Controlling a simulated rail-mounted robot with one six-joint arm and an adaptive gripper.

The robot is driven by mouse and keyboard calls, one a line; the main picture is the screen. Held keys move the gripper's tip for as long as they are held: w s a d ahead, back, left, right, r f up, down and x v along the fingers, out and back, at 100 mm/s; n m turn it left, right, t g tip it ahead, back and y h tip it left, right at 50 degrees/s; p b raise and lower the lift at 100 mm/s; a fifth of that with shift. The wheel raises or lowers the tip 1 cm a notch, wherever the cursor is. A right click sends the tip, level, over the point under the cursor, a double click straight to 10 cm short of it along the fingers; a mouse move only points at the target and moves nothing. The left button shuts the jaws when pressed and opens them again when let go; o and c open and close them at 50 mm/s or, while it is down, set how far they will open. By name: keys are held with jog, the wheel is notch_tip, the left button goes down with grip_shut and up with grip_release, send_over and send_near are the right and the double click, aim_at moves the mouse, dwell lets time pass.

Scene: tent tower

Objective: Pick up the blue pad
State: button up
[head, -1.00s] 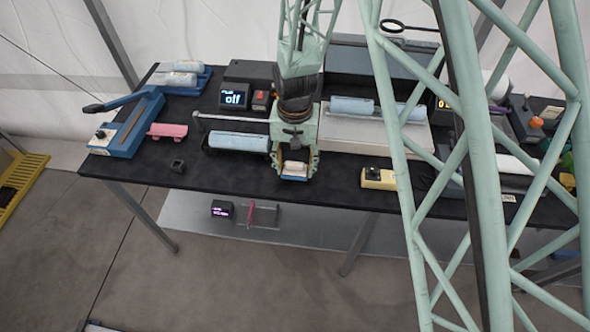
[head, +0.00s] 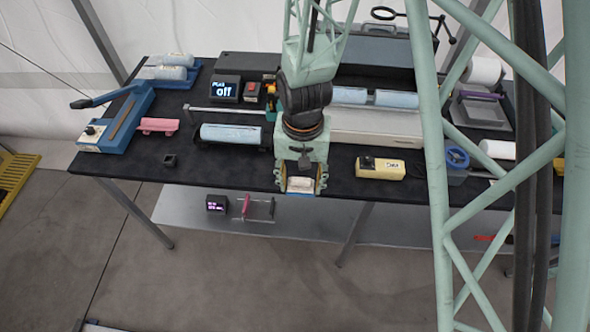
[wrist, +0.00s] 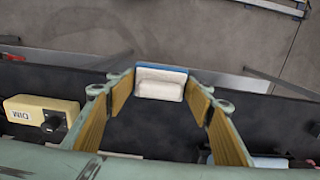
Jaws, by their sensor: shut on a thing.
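The blue pad (wrist: 161,69) has a flat blue base and a pale, rounded block on its face. It sits between the two fingertips of my gripper (wrist: 161,86), which are shut on it in the wrist view. In the head view my gripper (head: 301,187) points down near the table's front edge. The pad's pale block (head: 300,185) shows between the fingers there, and most of its blue base is hidden. I cannot tell exactly how high the pad is above the table.
A yellow box with a dial (head: 380,168) stands right of my gripper. A tray with a light blue roll (head: 230,133) lies to the left, and a small dark block (head: 170,160) beyond it. A grey box (head: 365,124) lies behind.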

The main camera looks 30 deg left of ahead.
aim_at(310, 193)
jog(key=shift+s+d+r, duration=0.15)
jog(key=shift+s+d, duration=0.6)
jog(key=shift+d, duration=0.2)
jog(key=shift+s+d+r, duration=0.1)
jog(key=shift+s+d, duration=0.65)
jog(key=shift+d, duration=0.15)
jog(key=shift+w, duration=0.1)
jog(key=shift+w+d+b, duration=0.1)
jog(key=shift+w+b, duration=0.2)
jog(key=shift+w, duration=0.2)
jog(key=w+d+r+m+b, duration=0.15)
jog(key=w+d+r, duration=0.25)
jog(key=w+d, duration=0.6)
jog(key=w+d+r+m+b, duration=0.15)
jog(key=w+d+r, duration=0.3)
jog(key=w, duration=0.85)
jog(key=w+d+r+b, duration=0.1)
jog(key=w+d+r, duration=0.2)
jog(key=d, duration=0.6)
jog(key=w+d+r+m+b, duration=0.1)
jog(key=w+d+r+b, duration=0.1)
jog(key=d, duration=0.7)
jog(key=w+d+r+m+b, duration=0.1)
jog(key=w+d+r, duration=0.4)
jog(key=d, duration=0.4)
jog(key=shift+w, duration=0.5)
